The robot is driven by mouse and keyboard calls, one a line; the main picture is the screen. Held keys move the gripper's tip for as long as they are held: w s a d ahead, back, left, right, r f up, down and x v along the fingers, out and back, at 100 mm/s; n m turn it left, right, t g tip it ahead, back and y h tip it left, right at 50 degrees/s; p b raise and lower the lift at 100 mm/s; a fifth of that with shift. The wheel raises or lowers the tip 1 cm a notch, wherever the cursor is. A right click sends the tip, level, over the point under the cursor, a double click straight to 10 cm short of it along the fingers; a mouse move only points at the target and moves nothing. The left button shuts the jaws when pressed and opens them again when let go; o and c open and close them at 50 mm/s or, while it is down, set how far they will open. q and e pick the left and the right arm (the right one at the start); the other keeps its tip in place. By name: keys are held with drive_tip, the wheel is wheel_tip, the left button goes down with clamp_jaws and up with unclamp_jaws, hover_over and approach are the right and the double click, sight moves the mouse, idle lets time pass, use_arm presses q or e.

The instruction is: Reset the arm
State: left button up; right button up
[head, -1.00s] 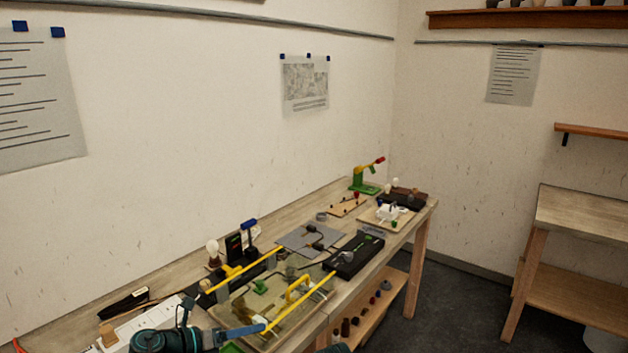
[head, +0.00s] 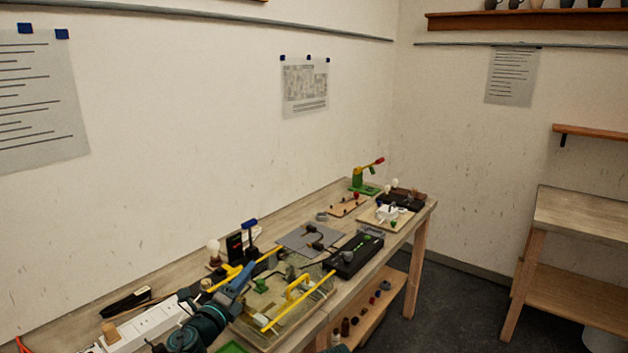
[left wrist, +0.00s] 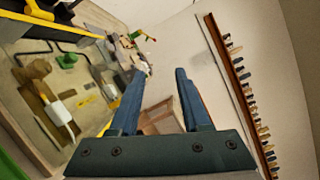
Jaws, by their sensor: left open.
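My left arm comes in from the bottom left in the head view. Its gripper (head: 243,277) has blue fingers and is above the left part of the workbench, beside a tray with yellow rails (head: 290,308). In the left wrist view the gripper (left wrist: 160,76) has its two blue fingers apart with nothing between them. The tray's far contents are partly hidden by my arm in the head view. My right gripper does not show; only a small teal piece, perhaps of my right arm, shows at the bottom edge.
A second table (head: 580,215) stands at the right, with floor between.

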use_arm(q)
drive_tip(key=w+a+n+t+y, duration=0.1)
drive_tip(key=w+a+n+y, duration=0.1)
drive_tip(key=n+y, duration=0.5)
drive_tip(key=n+g+y, duration=0.4)
drive_tip(key=n+g, duration=0.3)
drive_tip(key=n, duration=0.5)
approach(240, 320)
drive_tip(key=w+a, duration=0.2)
drive_tip(key=w, duration=0.1)
drive_tip(key=s+d+f+n+g+h, duration=0.1)
drive_tip(key=s+d+f+g, duration=0.2)
drive_tip(key=s, duration=0.4)
drive_tip(key=s+d+f+n+g+h, duration=0.1)
drive_tip(key=s+d+f+g, duration=0.3)
drive_tip(key=s+d+g, duration=0.1)
drive_tip(key=s+d+f+n+g+h, duration=0.1)
drive_tip(key=s+d+f+g, duration=0.2)
drive_tip(key=s, duration=0.6)
drive_tip(key=shift+s+d+f+n+g, duration=0.4)
drive_tip(key=shift+d+g, duration=0.1)
drive_tip(key=shift+d, duration=0.65)
